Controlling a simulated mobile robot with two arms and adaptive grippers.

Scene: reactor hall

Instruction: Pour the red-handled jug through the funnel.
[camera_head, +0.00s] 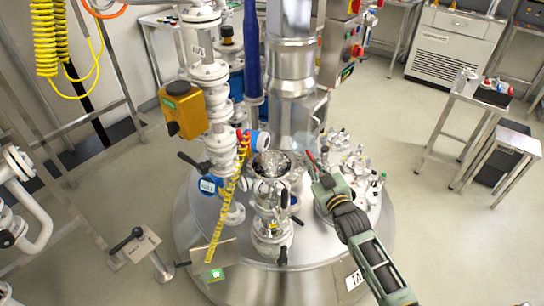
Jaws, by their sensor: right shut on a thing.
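My right gripper (318,172) reaches in from the lower right over the reactor lid. It is shut on the red handle of a pale, see-through jug (303,143). The jug is small and faint against the steel behind it, so its tilt and contents are hard to tell. The shiny metal funnel (271,164) sits on top of a valve port on the reactor lid, to the left of the gripper and a little below the jug in the picture. The jug and funnel look close but apart. My left gripper is not in view.
The reactor lid (240,277) carries a tall valve stack (215,110) with a yellow box left of the funnel. A yellow coiled hose (228,200) hangs beside it. Several metal fittings (355,165) crowd the right side. Open floor lies further right, before a small table (482,97).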

